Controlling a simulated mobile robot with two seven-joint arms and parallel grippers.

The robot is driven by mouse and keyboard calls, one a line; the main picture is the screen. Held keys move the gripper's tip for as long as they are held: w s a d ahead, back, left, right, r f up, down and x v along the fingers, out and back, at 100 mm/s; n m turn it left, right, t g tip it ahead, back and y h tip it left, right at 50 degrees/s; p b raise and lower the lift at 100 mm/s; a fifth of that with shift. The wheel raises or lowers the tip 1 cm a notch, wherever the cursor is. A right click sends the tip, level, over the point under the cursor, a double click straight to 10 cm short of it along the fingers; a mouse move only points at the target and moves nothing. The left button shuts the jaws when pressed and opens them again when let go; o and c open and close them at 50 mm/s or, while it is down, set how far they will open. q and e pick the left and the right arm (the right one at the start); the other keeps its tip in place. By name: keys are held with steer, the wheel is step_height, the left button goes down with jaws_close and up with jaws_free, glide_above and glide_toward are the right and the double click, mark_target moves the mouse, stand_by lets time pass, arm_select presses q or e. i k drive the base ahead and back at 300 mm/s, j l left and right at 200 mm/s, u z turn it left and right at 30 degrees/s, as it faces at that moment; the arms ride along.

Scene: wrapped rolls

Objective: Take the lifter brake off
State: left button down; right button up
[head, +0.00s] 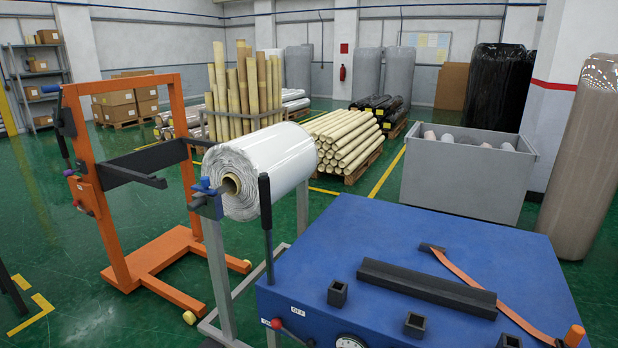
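The lifter (118,215) is an orange upright frame on a wheeled base at the left, with dark fork arms (145,165) pointing right. On its left post are a dark box with a blue handle (52,88), a slanting dark lever (64,150) and a small orange box with a red knob (78,205). No label shows which of these is the brake, and I cannot tell how it is set. The lifter's forks carry nothing. Neither of my grippers shows in the head view.
A wrapped white roll (285,160) sits on a grey stand (220,270) right of the lifter. A blue table (400,240) with dark blocks, an orange strap and an OFF label fills the front right. A grey bin (460,185) stands behind it.

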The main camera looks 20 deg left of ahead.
mark_target(76, 203)
steer(key=j, duration=0.65)
steer(key=i+j, duration=0.1)
steer(key=j, duration=0.55)
steer(key=j+u, duration=0.1)
steer(key=j, duration=0.55)
steer(key=i+j, duration=0.1)
steer(key=j, duration=1.15)
steer(key=i+j+u, duration=0.1)
steer(key=j, duration=0.55)
steer(key=i+j, duration=0.1)
steer(key=j, duration=1.2)
steer(key=i+j, duration=0.1)
steer(key=j, duration=0.25)
steer(key=i+j, duration=0.15)
steer(key=j, duration=0.2)
steer(key=i+j+u, duration=0.1)
steer(key=j, duration=0.25)
steer(key=i+j, duration=0.15)
steer(key=j, duration=0.2)
steer(key=i+j+u, duration=0.1)
steer(key=j, duration=0.2)
